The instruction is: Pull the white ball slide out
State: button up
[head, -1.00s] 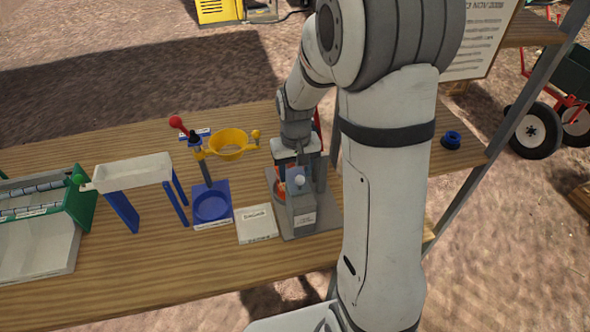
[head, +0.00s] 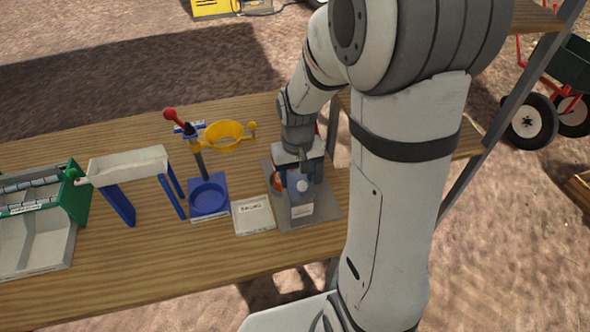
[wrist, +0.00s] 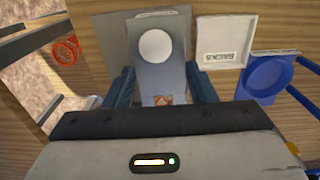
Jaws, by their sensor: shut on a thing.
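The white ball (head: 302,186) sits on the grey slide of a small grey device at the right of the wooden table. It also shows as a white disc in the wrist view (wrist: 155,46), on a grey plate. My gripper (head: 300,180) is down at the device. In the wrist view, its two dark blue fingers (wrist: 159,70) stand on either side of the grey slide piece and are shut on it. A small orange patch shows between the fingers. The lower part of the slide is hidden by the gripper body.
A white labelled plate (head: 253,215) lies left of the device, beside a blue stand (head: 209,198) with a yellow ring (head: 224,136) and a red-knobbed lever (head: 170,114). A white tray on blue legs (head: 128,163) and a green-sided box (head: 74,205) stand farther left. The front table strip is clear.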

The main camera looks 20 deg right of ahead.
jog(key=shift+s, duration=0.2)
jog(key=o, duration=1.1)
jog(key=shift+r+p, duration=2.2)
jog(key=shift+r, duration=0.75)
jog(key=shift+r, duration=0.1)
